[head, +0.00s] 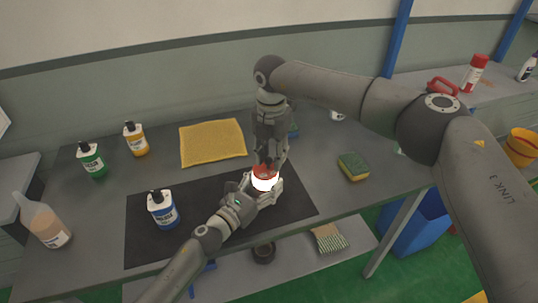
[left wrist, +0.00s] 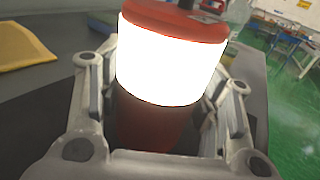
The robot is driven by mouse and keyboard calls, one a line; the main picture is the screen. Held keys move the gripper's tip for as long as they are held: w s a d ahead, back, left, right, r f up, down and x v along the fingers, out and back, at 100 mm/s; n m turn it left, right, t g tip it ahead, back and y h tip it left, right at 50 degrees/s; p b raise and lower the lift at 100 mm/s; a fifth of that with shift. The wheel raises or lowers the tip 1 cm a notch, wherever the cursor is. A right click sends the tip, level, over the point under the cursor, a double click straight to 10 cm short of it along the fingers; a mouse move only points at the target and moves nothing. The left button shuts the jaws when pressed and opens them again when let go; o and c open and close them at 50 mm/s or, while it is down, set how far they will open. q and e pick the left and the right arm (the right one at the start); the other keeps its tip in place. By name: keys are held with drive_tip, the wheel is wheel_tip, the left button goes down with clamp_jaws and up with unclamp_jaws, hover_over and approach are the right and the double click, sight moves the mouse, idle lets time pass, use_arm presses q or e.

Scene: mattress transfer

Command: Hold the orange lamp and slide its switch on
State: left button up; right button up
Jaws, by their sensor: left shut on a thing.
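The orange lamp (head: 265,184) stands on the dark mat (head: 150,242) in the middle of the table. Its band glows bright white, and the lamp also fills the middle of the left wrist view (left wrist: 172,62). My left gripper (head: 263,192) is shut on the lamp, with its fingers on both sides of the lower body, as the left wrist view (left wrist: 160,115) shows. My right gripper (head: 268,160) points down over the lamp's top from above. Its fingertips are at or very near the top, and whether they touch it is unclear. The switch is hidden.
A blue-labelled bottle (head: 163,209) stands on the mat to the left. Green (head: 92,160) and orange (head: 136,139) bottles stand behind it. A yellow cloth (head: 212,143) lies behind the mat. A sponge (head: 353,167) lies to the right.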

sight(270, 158)
drive_tip(key=shift+o, duration=0.2)
drive_tip(key=shift+a, duration=0.1)
drive_tip(key=shift+r, duration=0.3)
use_arm(q)
drive_tip(key=shift+d, duration=0.1)
use_arm(e)
wheel_tip(270, 158, up, 11)
drive_tip(key=shift+r, duration=0.2)
use_arm(q)
drive_tip(key=o, duration=1.4)
